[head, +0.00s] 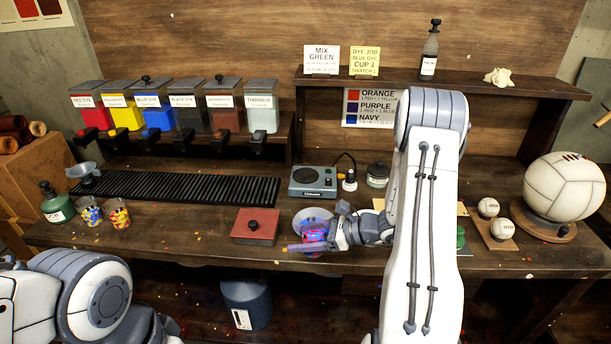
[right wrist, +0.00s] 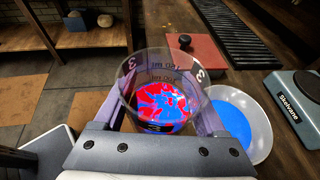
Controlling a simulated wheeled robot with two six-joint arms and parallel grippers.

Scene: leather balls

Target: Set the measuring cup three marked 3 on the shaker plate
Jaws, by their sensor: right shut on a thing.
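The measuring cup three (head: 312,235) is clear, with a 3 on its side and swirled red and blue dye inside. It also shows in the right wrist view (right wrist: 162,103). My right gripper (head: 322,229) is shut on it, one finger on each side, at the bench's front edge. The cup looks about upright; I cannot tell its exact height. The shaker plate (head: 313,181) is a grey box with a round dark top, behind the cup on the bench. Its corner shows at the right of the right wrist view (right wrist: 297,98). Only my left arm shows, not its gripper.
A white bowl (right wrist: 242,122) with blue dye sits close beside the cup. A red lidded box (head: 255,227) stands left of it. A dark jar (head: 377,174) and a small white item (head: 350,183) stand right of the shaker. A black ribbed rack (head: 175,188) lies left.

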